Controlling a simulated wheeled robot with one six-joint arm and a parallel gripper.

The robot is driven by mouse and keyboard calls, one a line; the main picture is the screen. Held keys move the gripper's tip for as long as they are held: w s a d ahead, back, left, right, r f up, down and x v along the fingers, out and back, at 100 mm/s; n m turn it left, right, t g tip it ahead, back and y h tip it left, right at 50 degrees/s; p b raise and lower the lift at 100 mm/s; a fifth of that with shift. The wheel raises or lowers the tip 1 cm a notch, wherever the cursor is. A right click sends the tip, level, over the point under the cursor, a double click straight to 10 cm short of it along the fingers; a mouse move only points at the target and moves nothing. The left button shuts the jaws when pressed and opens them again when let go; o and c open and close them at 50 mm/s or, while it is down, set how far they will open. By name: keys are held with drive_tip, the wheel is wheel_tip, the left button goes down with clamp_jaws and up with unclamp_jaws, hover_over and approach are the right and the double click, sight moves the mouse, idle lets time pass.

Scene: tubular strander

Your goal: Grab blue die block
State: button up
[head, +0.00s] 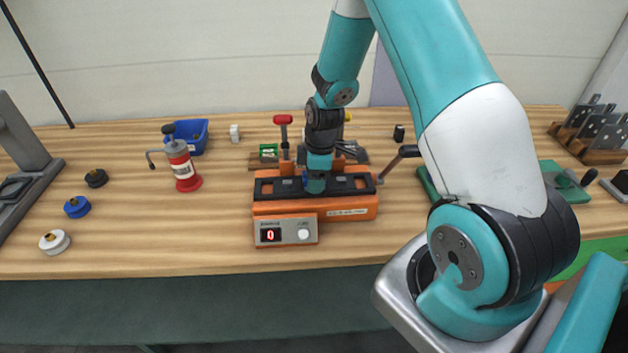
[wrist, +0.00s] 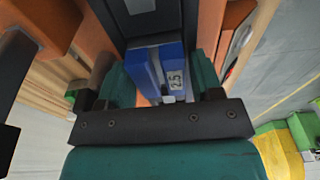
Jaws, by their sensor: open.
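The blue die block (wrist: 146,66) bears a pale "2.5" label and sits in the dark channel of the orange machine (head: 264,209). In the wrist view my gripper (wrist: 161,82) is open, with one teal finger on each side of the block. Gaps seem to show between the fingers and the block; contact is not clear. In the head view my gripper (head: 316,184) points down into the machine's black top. There the block is mostly hidden behind it, with only a little blue showing at its left.
A red-and-grey pump can (head: 183,168) and a blue bin (head: 188,134) stand left of the machine. A lever handle (head: 403,154) rises at its right. Black, blue and white spools (head: 77,207) lie far left.

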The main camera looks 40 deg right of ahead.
drive_tip(key=c, duration=1)
drive_tip(key=shift+c, duration=0.2)
drive_tip(key=shift+w+r, duration=0.1)
drive_tip(key=shift+r, duration=0.05)
